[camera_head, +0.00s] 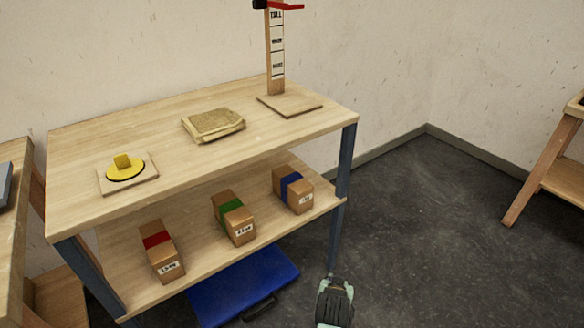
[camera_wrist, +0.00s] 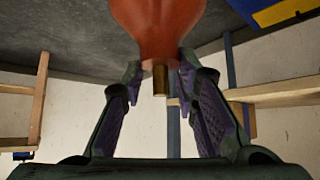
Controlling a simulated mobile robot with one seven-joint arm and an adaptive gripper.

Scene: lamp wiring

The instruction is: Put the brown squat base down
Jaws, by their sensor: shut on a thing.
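The brown squat base (camera_wrist: 158,25) shows in the wrist view as a rounded, rust-orange body with a short brass stub (camera_wrist: 160,82). My gripper (camera_wrist: 160,72) is shut on it, with one purple-padded finger on each side near the stub. The far part of the base is cut off by the top edge of that view. No surface is seen touching it. In the head view, only a grey-green part of my arm shows at the bottom, and the base is not visible there.
A wooden two-level bench (camera_head: 90,140) holds a yellow disc with a block (camera_head: 125,170), a beige pad (camera_head: 213,124) and an upright height gauge (camera_head: 275,50). Red-banded (camera_head: 162,252), green-banded (camera_head: 234,218) and blue-banded (camera_head: 293,190) boxes sit below. A blue case (camera_head: 245,288) lies on the floor.

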